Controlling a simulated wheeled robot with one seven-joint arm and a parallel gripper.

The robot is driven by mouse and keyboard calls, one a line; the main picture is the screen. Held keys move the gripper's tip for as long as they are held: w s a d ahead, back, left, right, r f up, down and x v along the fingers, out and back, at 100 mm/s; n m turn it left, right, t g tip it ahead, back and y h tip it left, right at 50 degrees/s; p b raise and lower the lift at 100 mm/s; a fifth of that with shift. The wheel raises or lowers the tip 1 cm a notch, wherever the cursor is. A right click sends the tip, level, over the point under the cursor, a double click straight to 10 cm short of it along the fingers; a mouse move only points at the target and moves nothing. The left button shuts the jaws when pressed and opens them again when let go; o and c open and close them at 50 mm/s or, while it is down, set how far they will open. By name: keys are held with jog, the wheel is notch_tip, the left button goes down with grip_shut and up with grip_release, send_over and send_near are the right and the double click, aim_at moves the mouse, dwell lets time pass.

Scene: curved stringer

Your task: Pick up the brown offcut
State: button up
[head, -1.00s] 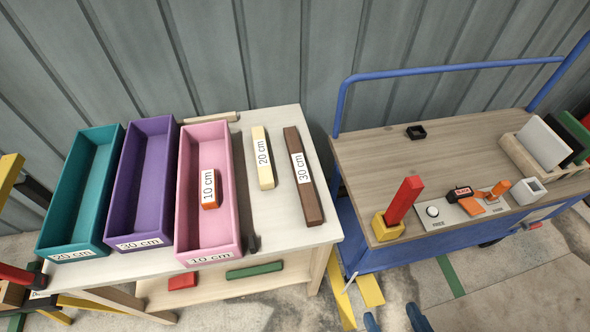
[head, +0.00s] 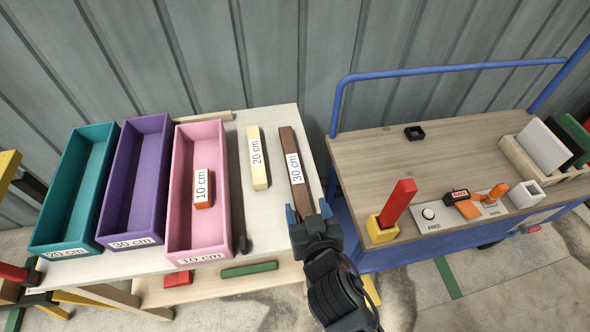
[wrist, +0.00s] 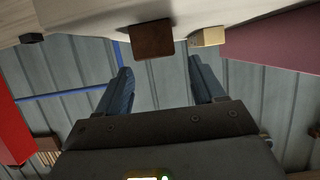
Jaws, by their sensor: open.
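The brown offcut (head: 297,170) is a long dark bar with a white "30 cm" label. It lies lengthwise near the right edge of the pale table in the head view. In the wrist view its brown end face (wrist: 153,40) shows at the top, between the two fingers and beyond their tips. My gripper (head: 308,211) is at the near end of the offcut, with its blue fingers apart. In the wrist view the open gripper (wrist: 159,78) holds nothing. Whether a finger touches the offcut cannot be told.
A cream "20 cm" offcut (head: 259,160) lies left of the brown one. Pink (head: 222,190), purple (head: 160,180) and teal (head: 90,160) bins stand further left. A blue cart (head: 440,150) stands right of the table, a narrow gap between them.

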aim_at(302, 198)
jog(key=shift+f+x, duration=0.25)
jog(key=shift+x, duration=2.35)
jog(key=shift+s, duration=0.15)
jog(key=shift+c, duration=0.4)
jog(key=c, duration=1)
jog(key=shift+c, duration=0.6)
jog(key=shift+r+p, duration=0.15)
jog(key=shift+p, duration=0.15)
